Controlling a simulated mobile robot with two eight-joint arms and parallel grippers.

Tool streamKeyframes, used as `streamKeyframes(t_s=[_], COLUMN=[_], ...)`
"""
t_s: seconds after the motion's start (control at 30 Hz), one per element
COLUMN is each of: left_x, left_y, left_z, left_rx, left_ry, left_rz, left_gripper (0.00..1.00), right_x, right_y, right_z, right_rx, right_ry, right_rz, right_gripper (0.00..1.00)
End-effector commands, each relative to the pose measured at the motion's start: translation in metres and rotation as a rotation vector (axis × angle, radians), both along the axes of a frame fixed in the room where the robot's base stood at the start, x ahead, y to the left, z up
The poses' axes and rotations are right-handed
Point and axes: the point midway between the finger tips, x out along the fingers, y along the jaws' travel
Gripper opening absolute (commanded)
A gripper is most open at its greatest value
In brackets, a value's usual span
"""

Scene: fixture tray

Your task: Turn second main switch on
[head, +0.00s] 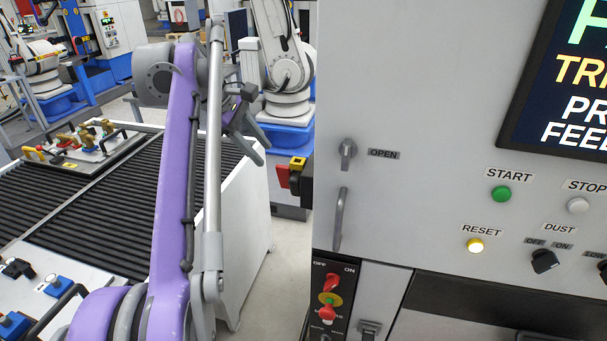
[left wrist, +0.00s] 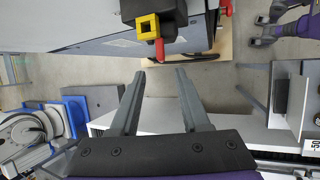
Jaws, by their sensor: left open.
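A main switch with a yellow plate and red handle on a black box (head: 298,165) sticks out from the cabinet's left side. In the left wrist view its yellow plate (left wrist: 148,27) is near the top, with the red handle pointing down. A second red switch (head: 332,283) sits on the black front panel under OFF and ON labels, with a yellow and red knob (head: 328,306) below it. I cannot tell its exact position. My left gripper (head: 258,145) is open and empty, left of the side switch and apart from it; its fingers (left wrist: 160,74) point toward the cabinet side.
The cabinet front (head: 400,220) fills the right, with a grey handle (head: 340,218) and several buttons. A ribbed conveyor (head: 100,200) stands left of a floor gap. A white and blue robot (head: 285,75) stands behind. My right gripper is not seen.

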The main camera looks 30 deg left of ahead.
Motion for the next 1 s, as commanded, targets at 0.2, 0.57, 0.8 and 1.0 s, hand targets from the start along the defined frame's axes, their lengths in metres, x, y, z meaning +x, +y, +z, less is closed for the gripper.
streamKeyframes(t_s=[0.2,0.57,0.8,1.0], left_x=[0.012,0.038,0.044,0.044], left_y=[-0.009,-0.026,-0.029,-0.029], left_z=[-0.029,-0.082,-0.093,-0.093], left_rx=[0.001,0.000,0.001,0.001], left_ry=[0.001,0.001,-0.001,-0.001], left_rz=[-0.002,-0.004,-0.003,-0.003], left_gripper=[0.46,0.46,0.46,0.46], right_x=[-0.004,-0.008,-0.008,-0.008], right_y=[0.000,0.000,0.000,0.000], right_z=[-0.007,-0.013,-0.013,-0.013], right_rx=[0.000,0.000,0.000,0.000], right_ry=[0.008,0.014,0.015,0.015], right_rz=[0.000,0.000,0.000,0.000], right_gripper=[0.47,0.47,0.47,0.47])
